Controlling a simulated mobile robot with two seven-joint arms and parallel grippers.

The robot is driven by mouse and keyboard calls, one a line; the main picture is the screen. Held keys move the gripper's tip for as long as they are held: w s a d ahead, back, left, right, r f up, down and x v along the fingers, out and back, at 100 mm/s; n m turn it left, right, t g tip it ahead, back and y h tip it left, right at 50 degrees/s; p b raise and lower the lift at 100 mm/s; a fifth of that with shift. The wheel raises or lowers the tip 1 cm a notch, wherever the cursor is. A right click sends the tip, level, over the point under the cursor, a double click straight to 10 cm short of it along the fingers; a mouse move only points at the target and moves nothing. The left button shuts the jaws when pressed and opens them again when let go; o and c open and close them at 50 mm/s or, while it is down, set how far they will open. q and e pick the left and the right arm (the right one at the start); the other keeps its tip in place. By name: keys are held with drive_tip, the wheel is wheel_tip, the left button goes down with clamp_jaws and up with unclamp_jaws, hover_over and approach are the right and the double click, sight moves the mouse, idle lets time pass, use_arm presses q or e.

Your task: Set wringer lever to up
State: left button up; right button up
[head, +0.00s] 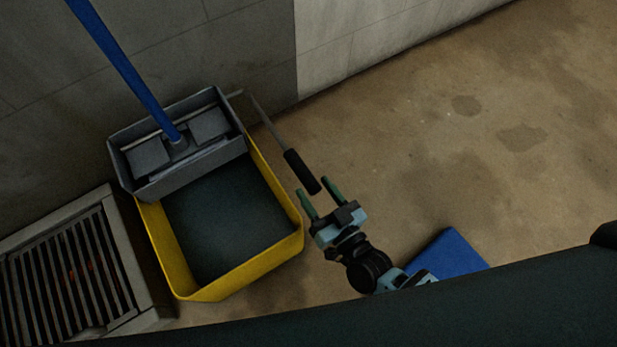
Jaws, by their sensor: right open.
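The wringer lever is a thin grey rod with a black grip (302,171). It runs from the right side of the grey wringer (127,162) out to the lower right, beside the yellow bucket (270,268). My right gripper (318,194) is open, its two green fingers pointing at the end of the black grip. The grip's end lies at or between the fingertips; I cannot tell whether they touch. My left gripper is not in view.
A blue mop handle (124,69) rises from the wringer to the upper left. A floor grate (73,272) is left of the bucket. A wall (250,50) stands behind. A blue flat object (449,252) lies right of my gripper. The floor at right is clear.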

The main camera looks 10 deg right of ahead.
sight(309, 181)
drive_tip(key=shift+b+x, duration=0.55)
drive_tip(key=shift+x, duration=1.25)
clamp_jaws()
